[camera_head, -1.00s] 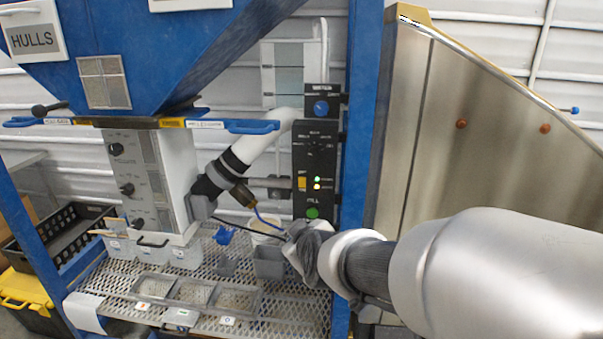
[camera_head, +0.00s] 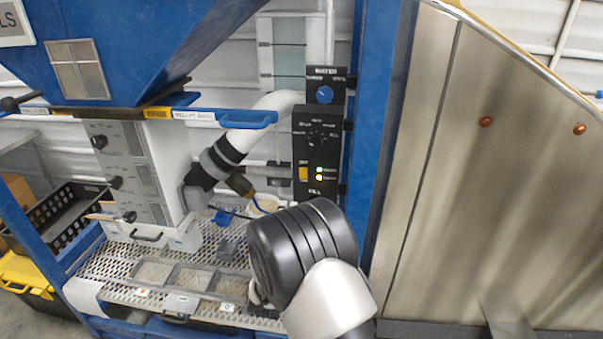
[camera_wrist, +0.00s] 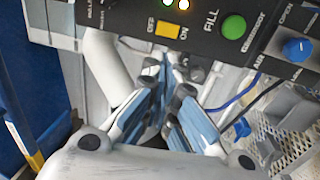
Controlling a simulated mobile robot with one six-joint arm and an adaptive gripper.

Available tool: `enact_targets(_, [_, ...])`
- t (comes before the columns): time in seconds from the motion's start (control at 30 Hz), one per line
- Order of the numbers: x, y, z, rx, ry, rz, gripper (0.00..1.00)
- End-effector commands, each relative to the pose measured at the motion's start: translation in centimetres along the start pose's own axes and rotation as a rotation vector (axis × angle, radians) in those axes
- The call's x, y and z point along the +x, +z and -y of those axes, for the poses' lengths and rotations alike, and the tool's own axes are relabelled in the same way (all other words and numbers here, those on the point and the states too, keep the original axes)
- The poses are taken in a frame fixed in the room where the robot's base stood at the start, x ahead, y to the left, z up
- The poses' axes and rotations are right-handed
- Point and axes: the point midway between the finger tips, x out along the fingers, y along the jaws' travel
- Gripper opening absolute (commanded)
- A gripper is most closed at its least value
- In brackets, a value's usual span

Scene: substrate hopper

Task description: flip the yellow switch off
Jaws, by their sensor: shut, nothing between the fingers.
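The yellow switch (camera_head: 303,173) is on the black control panel (camera_head: 330,150), between an OFF label above and an ON label below. In the wrist view the yellow switch (camera_wrist: 167,31) lies near the top, with OFF to its left and ON to its right. I cannot tell which way it is set. My gripper (camera_wrist: 172,95) is shut and empty, its blue-padded fingers pointing up toward the panel. The fingertips appear below the switch in that picture and apart from it. In the head view my arm hides the gripper.
Two lit lamps (camera_head: 319,173) sit right of the switch. A green FILL button (camera_wrist: 233,27) and a blue knob (camera_wrist: 298,49) share the panel. A blue frame post (camera_head: 372,140) stands right of it. A white pipe (camera_head: 262,118) runs left of it.

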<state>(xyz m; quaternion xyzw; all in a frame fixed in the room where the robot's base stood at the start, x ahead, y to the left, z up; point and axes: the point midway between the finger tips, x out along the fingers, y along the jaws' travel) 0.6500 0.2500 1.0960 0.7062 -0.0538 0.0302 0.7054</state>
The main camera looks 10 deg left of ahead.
Motion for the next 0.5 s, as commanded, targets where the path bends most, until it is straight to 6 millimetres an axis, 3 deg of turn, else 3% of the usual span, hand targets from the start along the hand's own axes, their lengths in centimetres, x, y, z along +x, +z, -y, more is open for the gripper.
enact_targets(0.33, [0.0,0.0,0.0,-0.004,0.004,0.001,0.00])
enact_targets(0.5, [1.3,0.1,0.1,-0.003,0.005,0.003,0.00])
